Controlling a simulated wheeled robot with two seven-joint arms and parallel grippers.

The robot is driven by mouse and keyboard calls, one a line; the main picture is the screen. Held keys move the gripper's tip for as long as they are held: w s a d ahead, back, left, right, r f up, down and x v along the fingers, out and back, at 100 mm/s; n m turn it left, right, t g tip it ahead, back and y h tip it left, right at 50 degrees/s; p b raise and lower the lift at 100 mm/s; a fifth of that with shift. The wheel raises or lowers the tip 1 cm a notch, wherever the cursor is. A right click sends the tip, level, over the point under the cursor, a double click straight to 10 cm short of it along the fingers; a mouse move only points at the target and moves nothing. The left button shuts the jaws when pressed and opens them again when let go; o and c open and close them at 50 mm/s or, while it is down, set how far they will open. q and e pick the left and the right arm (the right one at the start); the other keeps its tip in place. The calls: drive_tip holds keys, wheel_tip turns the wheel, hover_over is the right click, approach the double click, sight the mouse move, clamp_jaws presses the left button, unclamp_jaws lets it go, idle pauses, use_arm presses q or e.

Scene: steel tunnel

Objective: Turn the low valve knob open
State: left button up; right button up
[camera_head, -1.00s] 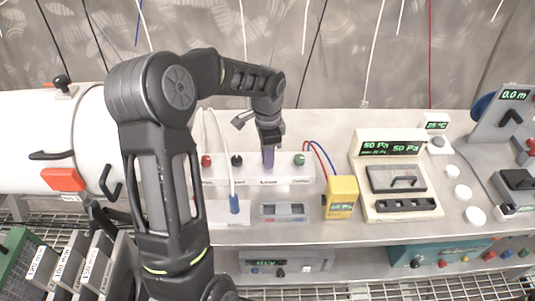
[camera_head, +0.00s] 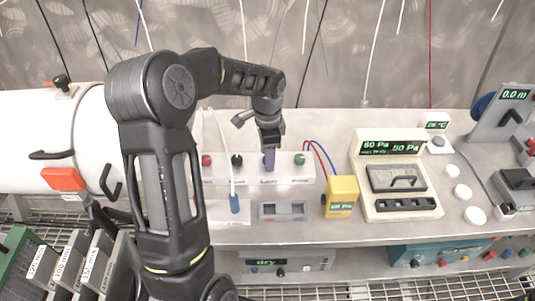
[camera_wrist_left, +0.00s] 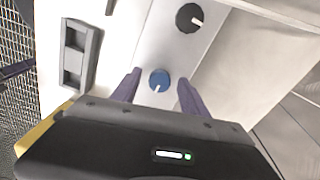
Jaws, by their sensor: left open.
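A white valve box (camera_head: 220,172) on the bench carries a row of knobs: red (camera_head: 207,160), black (camera_head: 237,160), blue and green (camera_head: 299,159). The black knob (camera_wrist_left: 189,18) is beyond. My right gripper is not in view.
A small grey meter (camera_head: 283,211), a yellow meter (camera_head: 341,197) and a cream pressure unit (camera_head: 395,178) stand front and right. A white cylinder (camera_head: 55,135) is at the left.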

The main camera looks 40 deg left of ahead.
use_arm(q)
wheel_tip(320, 180, up, 8)
drive_tip(key=shift+f+b, duration=0.1)
drive_tip(key=shift+b, duration=0.25)
drive_tip(key=shift+s, duration=0.1)
idle(0.6)
